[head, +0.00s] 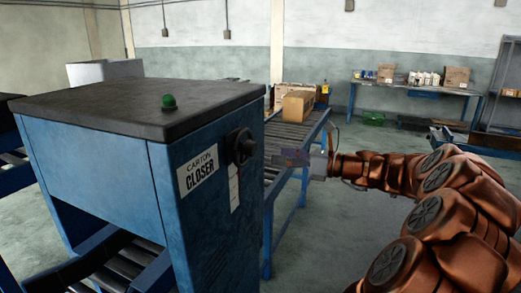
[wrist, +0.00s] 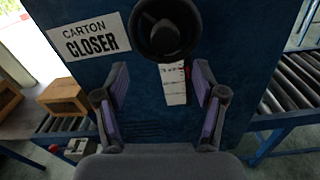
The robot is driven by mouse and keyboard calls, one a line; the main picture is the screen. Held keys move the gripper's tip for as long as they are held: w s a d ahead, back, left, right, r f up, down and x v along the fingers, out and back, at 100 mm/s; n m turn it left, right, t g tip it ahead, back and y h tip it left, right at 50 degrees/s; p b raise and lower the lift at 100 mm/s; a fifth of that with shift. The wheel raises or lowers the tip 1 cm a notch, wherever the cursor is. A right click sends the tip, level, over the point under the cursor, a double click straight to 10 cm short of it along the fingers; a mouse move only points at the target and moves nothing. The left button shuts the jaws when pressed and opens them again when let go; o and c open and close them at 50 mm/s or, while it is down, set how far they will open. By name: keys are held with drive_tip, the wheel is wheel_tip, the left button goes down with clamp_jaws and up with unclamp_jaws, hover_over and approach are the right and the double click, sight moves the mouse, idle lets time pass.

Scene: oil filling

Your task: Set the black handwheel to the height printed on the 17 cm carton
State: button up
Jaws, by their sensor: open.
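The black handwheel (head: 240,147) is mounted on the side panel of the blue carton closer. It also shows at the top of the wrist view (wrist: 165,28). Below it is a white scale strip (wrist: 175,84) with a small red mark at its right edge; its markings are too small to read. My gripper (head: 292,157) is open and empty, facing the panel. In the wrist view its fingers (wrist: 160,75) are spread either side of the strip, lower than the handwheel and apart from it. A carton (head: 297,106) sits on the roller conveyor; no printed height is legible.
A blue bench (head: 415,88) with boxes stands at the back wall. Open floor lies between.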

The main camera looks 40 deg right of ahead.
sight(255, 150)
drive_tip(key=shift+w+d+p+x, duration=0.15)
drive_tip(key=shift+p+x, duration=0.15)
drive_tip(key=shift+x, duration=0.9)
drive_tip(key=shift+d+p+x, duration=0.1)
drive_tip(key=shift+p+x, duration=0.15)
drive_tip(key=shift+x, duration=1)
drive_tip(key=shift+w+d+p+x, duration=0.15)
drive_tip(key=shift+p+x, duration=0.15)
drive_tip(key=shift+x, duration=0.9)
drive_tip(key=shift+s+r, duration=0.1)
drive_tip(key=shift+r, duration=0.1)
drive_tip(key=shift+c, duration=0.4)
drive_tip(key=c, duration=1.1)
drive_tip(key=shift+o, duration=0.2)
drive_tip(key=shift+f, duration=0.1)
